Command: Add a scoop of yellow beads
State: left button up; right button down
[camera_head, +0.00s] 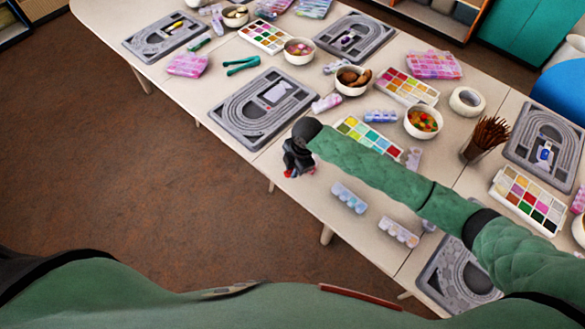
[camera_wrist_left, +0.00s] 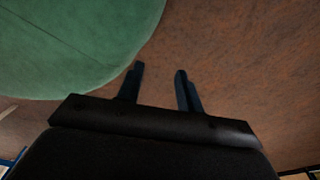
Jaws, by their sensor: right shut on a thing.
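My right gripper (camera_head: 297,169) is at the end of the green arm, by the table's near edge. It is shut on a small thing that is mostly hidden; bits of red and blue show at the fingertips. The nearest bead tray (camera_head: 363,136) has several coloured compartments, partly covered by my arm. A grey bead board (camera_head: 259,137) with curved grooves lies left of the gripper. In the left wrist view my left gripper (camera_wrist_left: 160,70) has its fingers apart, empty, over the brown floor.
Bead containers (camera_head: 349,198) lie near the front edge. More boards, trays and bowls crowd the table (camera_head: 318,222).

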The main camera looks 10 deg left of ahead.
jog(key=shift+w+d+f+b, duration=0.1)
jog(key=shift+f+b, duration=0.25)
jog(key=shift+f, duration=0.1)
